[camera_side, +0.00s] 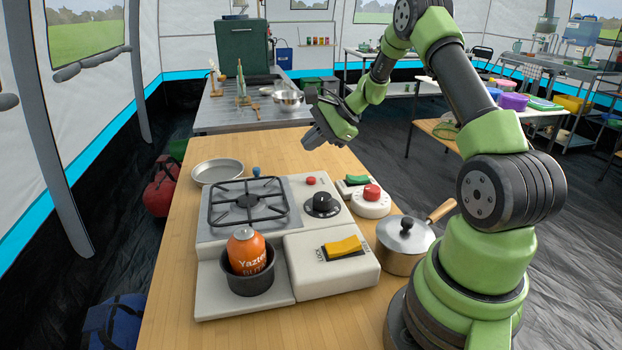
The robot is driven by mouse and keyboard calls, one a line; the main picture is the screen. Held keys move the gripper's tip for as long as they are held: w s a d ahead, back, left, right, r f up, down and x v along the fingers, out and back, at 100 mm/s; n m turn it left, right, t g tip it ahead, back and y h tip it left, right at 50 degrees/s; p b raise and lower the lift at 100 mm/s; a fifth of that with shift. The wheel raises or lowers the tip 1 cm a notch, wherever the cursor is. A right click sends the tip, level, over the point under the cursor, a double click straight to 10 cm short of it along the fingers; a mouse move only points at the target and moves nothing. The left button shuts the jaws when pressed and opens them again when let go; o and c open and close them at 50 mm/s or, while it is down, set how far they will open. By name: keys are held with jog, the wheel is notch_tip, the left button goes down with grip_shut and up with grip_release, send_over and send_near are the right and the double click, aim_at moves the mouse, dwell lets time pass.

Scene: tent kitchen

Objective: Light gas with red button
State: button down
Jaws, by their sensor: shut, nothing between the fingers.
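The gas stove (213,226) stands on the wooden table, with a black pan support (247,203) over its burner. I see no flame there. A small red button (311,181) sits on the stove's top behind a black knob (322,203). A larger red button (372,192) tops a round white base to the right of the stove. An orange gas canister (246,251) stands upright in a dark round holder at the stove's front. My gripper (312,139) is shut and empty, above the table's far part, behind the red buttons and apart from them.
A yellow lock lever (342,247) lies on the stove's front right. A green switch (357,180) sits beside the large red button. A lidded pot (404,240) stands at right, its wooden handle sticking out. A shallow pan (217,172) lies behind the stove. The table's far part is clear.

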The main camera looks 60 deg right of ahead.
aim_at(312, 180)
jog(key=shift+f, duration=2.85)
jog(key=shift+f, duration=0.15)
jog(key=shift+f, duration=0.25)
jog(key=shift+f, duration=0.55)
jog(key=shift+r, duration=0.1)
dwell(0.5)
jog(key=shift+r, duration=0.9)
jog(key=shift+r, duration=2.5)
